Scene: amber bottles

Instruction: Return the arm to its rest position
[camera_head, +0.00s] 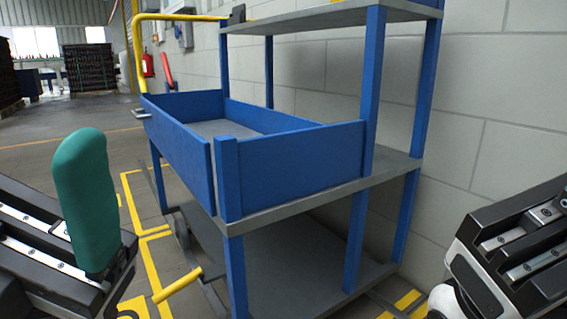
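My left gripper (55,250) is at the lower left, with black housing and metal rails showing. A rounded teal piece (85,200) stands up at its front end. I cannot tell whether this is a finger pad or a held thing. My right gripper (515,250) is at the lower right, also black with metal rails, and its fingertips do not show. Neither gripper touches the blue cart in the middle. No amber bottle is in view.
A blue-framed cart (290,160) with grey shelves stands against the white block wall (475,120). Its walled tray looks empty. A yellow rail (137,45) rises at its far left end. A yellow-handled lever (177,284) sticks out low. The floor at left is open.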

